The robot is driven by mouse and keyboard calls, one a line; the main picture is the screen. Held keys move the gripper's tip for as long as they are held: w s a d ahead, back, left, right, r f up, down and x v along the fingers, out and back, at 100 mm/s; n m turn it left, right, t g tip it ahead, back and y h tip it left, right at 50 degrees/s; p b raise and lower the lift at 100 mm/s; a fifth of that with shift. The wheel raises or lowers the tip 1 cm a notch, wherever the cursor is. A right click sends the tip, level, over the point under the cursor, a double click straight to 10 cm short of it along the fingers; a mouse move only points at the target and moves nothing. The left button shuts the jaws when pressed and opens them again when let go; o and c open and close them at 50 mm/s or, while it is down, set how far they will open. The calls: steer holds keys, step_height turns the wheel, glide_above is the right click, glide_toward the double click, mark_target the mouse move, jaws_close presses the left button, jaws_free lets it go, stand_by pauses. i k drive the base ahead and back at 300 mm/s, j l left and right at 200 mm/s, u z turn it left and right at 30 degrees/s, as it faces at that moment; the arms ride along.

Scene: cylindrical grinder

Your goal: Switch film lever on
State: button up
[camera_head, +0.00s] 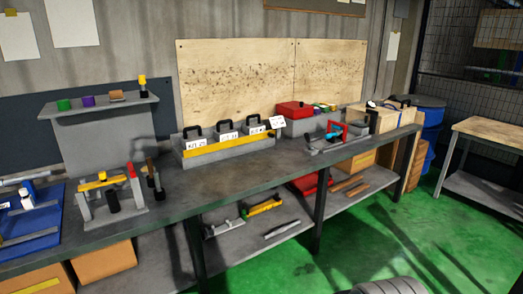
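I cannot tell for certain which part is the film lever. On the workbench (215,181) at the left stands a grey fixture (122,209) with a yellow bar, a red-topped upright part (133,172) and black parts. On the grey raised shelf (75,108) behind it, a yellow-topped upright part (142,82) stands at the right end. At the bench's right end is a grey device (335,143) with a red frame and a light blue part. All are small in the head view, and any lever's position cannot be read. My gripper is not in view.
Labelled grey blocks with black handles sit in a yellow-fronted rack (228,147). A red box (294,110), a cardboard box (388,119) and a blue barrel (431,122) are at the back right. A blue tray (30,248) is at left.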

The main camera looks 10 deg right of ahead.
mark_target(306, 135)
steer(key=i+j+z, duration=0.7)
steer(key=i+z, duration=0.15)
steer(key=i, duration=2.1)
